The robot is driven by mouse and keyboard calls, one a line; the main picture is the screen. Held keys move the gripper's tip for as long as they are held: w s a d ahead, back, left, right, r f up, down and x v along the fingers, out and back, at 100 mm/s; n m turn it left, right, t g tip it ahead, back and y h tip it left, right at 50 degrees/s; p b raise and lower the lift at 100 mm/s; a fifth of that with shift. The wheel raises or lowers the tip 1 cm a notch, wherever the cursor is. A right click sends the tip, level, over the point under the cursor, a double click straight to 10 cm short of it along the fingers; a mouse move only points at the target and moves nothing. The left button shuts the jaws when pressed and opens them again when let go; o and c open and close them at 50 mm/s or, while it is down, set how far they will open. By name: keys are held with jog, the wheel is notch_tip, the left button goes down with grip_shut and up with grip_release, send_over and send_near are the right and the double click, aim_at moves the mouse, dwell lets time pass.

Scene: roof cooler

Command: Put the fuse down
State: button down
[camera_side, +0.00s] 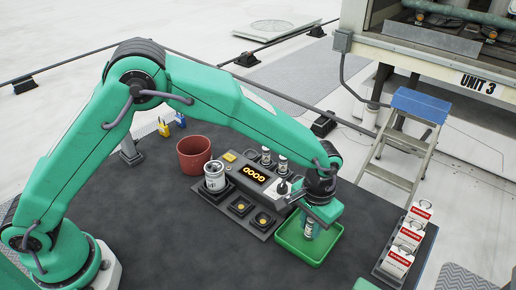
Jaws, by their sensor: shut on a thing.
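My gripper (312,217) points down over the green tray (290,247) at the right of the dark work mat. It is shut on a small light cylindrical fuse (309,230), held upright. The fuse's lower end is over or in the tray; I cannot tell whether it touches the tray floor. The gripper partly hides the top of the fuse and the tray's back corner.
A can (214,178) and a red bin (193,153) are further left. The front mat is clear.

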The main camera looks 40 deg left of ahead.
jog(key=shift+f, duration=0.15)
jog(key=c, duration=1.2)
grip_release()
jog(key=shift+r, duration=0.2)
notch_tip(320, 180, up, 12)
jog(key=shift+f, duration=0.1)
